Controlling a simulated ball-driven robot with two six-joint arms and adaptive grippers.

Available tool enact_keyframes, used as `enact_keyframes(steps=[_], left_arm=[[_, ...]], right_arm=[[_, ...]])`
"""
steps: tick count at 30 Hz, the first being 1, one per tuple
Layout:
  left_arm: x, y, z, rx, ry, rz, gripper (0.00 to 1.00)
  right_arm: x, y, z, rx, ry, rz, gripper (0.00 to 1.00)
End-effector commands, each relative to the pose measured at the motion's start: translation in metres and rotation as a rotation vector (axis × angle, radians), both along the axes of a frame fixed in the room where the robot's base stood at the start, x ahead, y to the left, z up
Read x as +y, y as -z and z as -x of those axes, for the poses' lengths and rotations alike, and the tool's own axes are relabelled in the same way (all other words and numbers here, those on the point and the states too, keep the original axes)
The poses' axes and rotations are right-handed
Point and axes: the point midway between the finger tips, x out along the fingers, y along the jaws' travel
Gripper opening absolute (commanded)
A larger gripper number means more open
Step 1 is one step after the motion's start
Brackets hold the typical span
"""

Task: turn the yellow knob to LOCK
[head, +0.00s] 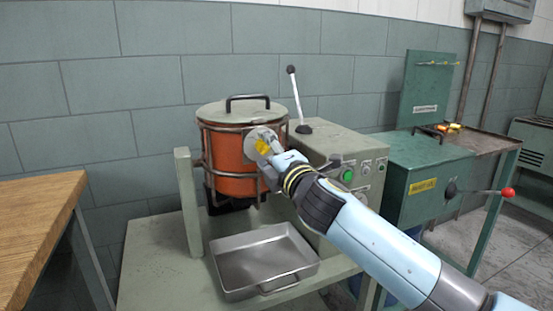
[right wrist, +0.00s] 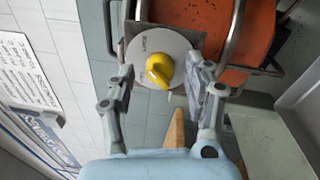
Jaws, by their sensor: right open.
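The yellow knob (right wrist: 160,71) sits at the middle of a round pale dial plate (right wrist: 150,48) in the right wrist view. Lettering shows near the dial's edge, but it is too small to read surely. The knob also shows in the head view (head: 264,146), on the front of the orange pot (head: 232,160). My right gripper (right wrist: 163,84) is open, its two fingers on either side of the knob and apart from it. In the head view my right gripper (head: 275,162) partly covers the dial. My left gripper is not in view.
A metal tray (head: 240,244) lies below the pot on the grey-green stand. A control box (head: 345,150) with a green button and a lever stands right of the pot. A green cabinet (head: 425,185) with a red-tipped handle is farther right. A wooden table (head: 35,215) is at left.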

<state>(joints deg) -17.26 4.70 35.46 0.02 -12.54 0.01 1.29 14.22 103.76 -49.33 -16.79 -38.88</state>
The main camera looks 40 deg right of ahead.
Motion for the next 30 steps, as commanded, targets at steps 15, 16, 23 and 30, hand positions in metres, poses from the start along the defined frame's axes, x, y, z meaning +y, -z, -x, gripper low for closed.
enact_keyframes(steps=[15,16,23,30], left_arm=[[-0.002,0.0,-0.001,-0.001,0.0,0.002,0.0],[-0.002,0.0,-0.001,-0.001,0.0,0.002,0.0],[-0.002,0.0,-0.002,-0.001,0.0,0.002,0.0],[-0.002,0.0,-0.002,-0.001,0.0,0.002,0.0]], right_arm=[[0.02,0.01,0.099,0.003,0.001,0.0,0.53],[0.021,0.01,0.102,0.002,0.0,0.0,0.53],[0.023,0.009,0.111,0.0,0.001,0.0,0.53],[0.023,0.01,0.111,0.001,0.001,0.0,0.53]])
